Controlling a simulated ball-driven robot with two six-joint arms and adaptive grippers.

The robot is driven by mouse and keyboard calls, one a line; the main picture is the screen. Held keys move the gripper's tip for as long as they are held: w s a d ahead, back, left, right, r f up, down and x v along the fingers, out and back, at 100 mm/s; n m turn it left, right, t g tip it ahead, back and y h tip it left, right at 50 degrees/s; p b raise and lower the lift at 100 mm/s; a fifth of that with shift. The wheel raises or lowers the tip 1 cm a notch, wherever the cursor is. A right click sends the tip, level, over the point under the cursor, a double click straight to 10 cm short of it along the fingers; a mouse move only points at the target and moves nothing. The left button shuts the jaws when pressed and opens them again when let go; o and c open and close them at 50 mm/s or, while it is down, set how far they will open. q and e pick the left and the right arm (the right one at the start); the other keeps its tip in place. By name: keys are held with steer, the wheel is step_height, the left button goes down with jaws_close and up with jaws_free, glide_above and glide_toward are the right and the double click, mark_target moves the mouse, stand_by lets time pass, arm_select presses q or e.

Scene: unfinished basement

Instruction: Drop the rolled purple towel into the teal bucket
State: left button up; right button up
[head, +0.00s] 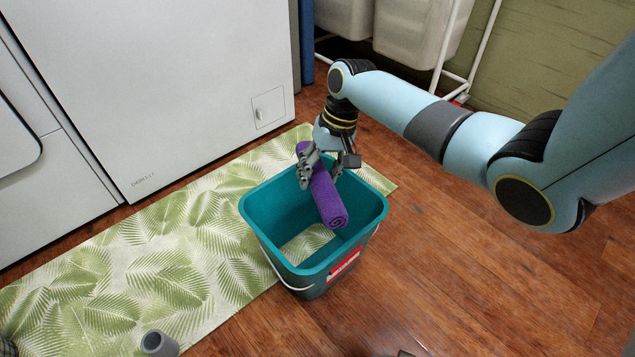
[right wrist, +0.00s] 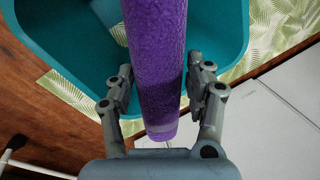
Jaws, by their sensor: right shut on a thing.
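The rolled purple towel (head: 322,187) is held by my right gripper (head: 320,172), which is shut on it. The towel slants over the opening of the teal bucket (head: 258,236), its spiral end towards the viewer. In the right wrist view the towel (right wrist: 157,60) runs between the two fingers of the gripper (right wrist: 158,92), with the teal bucket (right wrist: 225,40) behind it. The bucket stands upright, partly on the leaf-pattern mat, with a white handle hanging at its side. I cannot tell how far the towel's lower end is below the rim. My left gripper is not in view.
A green leaf-pattern mat (head: 165,270) lies on the wooden floor (head: 450,275). A grey cup-like object (head: 158,343) is at the bottom left. A white appliance (head: 170,80) stands behind the mat. White bins on a rack (head: 415,35) stand at the back. Floor right of the bucket is clear.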

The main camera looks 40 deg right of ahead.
steer(key=o, duration=1.3)
steer(key=v, duration=1.2)
steer(key=shift+s+f, duration=0.1)
